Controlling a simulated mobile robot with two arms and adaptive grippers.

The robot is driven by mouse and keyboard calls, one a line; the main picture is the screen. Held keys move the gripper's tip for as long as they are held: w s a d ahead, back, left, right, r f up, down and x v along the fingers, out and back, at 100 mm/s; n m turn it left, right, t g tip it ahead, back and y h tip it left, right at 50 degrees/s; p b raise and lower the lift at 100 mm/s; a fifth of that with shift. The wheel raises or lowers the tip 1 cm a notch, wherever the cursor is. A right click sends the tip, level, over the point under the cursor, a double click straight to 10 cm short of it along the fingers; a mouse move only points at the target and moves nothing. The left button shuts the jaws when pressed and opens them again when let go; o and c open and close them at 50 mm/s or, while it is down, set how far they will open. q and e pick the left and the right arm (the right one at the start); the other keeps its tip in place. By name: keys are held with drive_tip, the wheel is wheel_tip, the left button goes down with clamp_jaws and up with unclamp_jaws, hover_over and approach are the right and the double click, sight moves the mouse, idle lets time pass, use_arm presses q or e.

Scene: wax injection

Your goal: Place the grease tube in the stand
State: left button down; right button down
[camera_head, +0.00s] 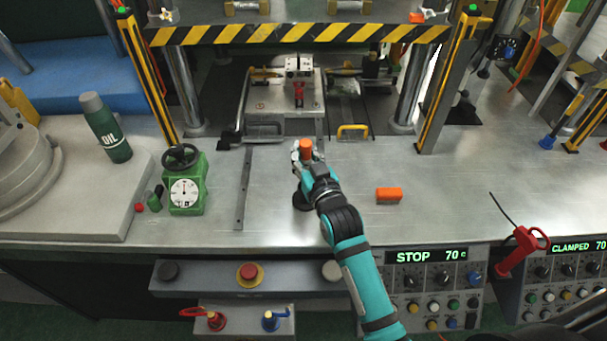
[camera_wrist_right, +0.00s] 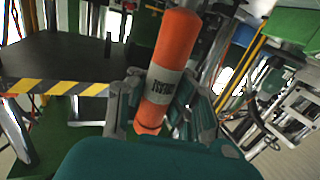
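The grease tube, orange with a grey label (camera_wrist_right: 163,86), is between the fingers of my right gripper (camera_wrist_right: 165,108) in the right wrist view. The fingers are closed around it. In the head view only the orange top of the grease tube (camera_head: 306,147) shows above my right gripper (camera_head: 306,160), over the middle of the metal bench. A dark round base (camera_head: 301,203) shows beside and below the gripper, mostly hidden; it may be the stand, but I cannot tell for sure. Whether the tube touches it is hidden. My left gripper is not in view.
An orange block (camera_head: 389,195) lies on the bench (camera_head: 440,200) to the right. A green dial gauge (camera_head: 186,185), a metal bar (camera_head: 243,190) and a green oil bottle (camera_head: 106,130) are on the left. The press with striped beam (camera_head: 300,33) stands behind. Control panels line the front.

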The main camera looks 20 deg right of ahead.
drive_tip(key=shift+f, duration=2.55)
drive_tip(key=shift+f, duration=0.1)
drive_tip(key=c, duration=1.4)
unclamp_jaws()
drive_tip(key=shift+c, duration=0.2)
drive_tip(key=shift+s, duration=0.1)
drive_tip(key=shift+s, duration=0.35)
drive_tip(key=s+b, duration=0.1)
drive_tip(key=s, duration=1)
drive_tip(key=shift+d+r, duration=0.25)
drive_tip(key=shift+r, duration=0.1)
drive_tip(key=shift+s, duration=0.1)
